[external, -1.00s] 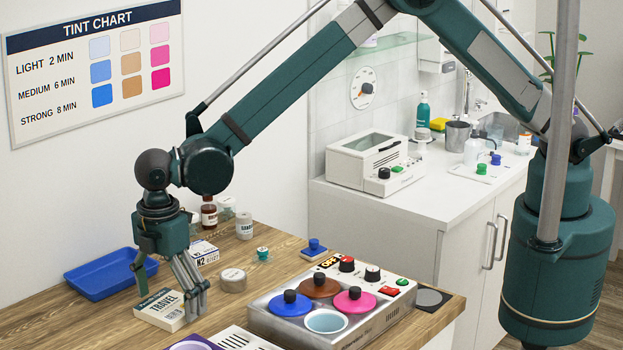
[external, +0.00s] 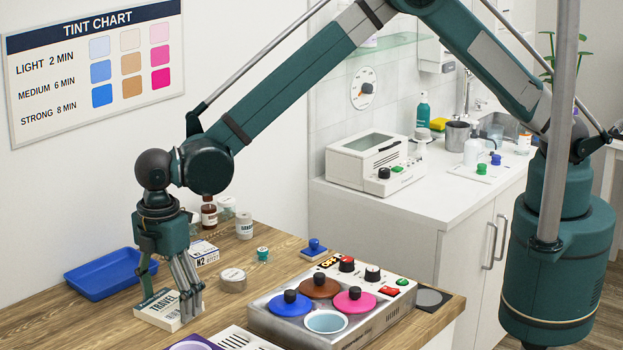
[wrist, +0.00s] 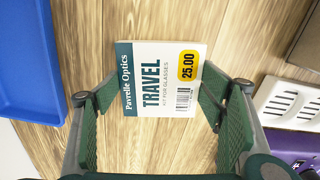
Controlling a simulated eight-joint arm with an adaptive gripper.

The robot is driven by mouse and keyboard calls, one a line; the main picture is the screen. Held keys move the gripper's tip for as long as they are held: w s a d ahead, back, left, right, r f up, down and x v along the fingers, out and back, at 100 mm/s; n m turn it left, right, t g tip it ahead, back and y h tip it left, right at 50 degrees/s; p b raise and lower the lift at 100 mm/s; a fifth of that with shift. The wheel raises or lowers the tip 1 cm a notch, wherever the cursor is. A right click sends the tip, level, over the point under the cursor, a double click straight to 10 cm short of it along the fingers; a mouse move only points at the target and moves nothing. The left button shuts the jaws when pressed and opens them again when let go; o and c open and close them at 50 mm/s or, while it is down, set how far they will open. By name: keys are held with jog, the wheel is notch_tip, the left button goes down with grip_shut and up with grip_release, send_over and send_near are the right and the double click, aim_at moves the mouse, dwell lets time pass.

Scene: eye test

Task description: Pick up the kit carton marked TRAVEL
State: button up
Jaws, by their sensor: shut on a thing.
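The kit carton marked TRAVEL (external: 168,317) is a flat white box with a dark teal band, lying on the wooden table at the lower left in the external view. In the wrist view the carton (wrist: 150,104) shows its face up, with "Pavrelle Optics", a yellow 25.00 sticker and a barcode. My gripper (external: 172,304) points down over it and is shut on it, one finger at each side. In the wrist view the green finger pads of my gripper (wrist: 160,84) flank the carton's left and right edges. No clear gap shows under the carton.
A blue tray (external: 112,284) lies close to the left. Behind stand a white N2 box (external: 204,254), a round tin (external: 233,280) and several bottles. A warmer with coloured lidded pots (external: 330,303) is to the right. A slotted white panel (wrist: 292,103) lies near the front.

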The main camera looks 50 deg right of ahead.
aim_at(162, 310)
notch_tip(162, 310, up, 10)
dwell(0.7)
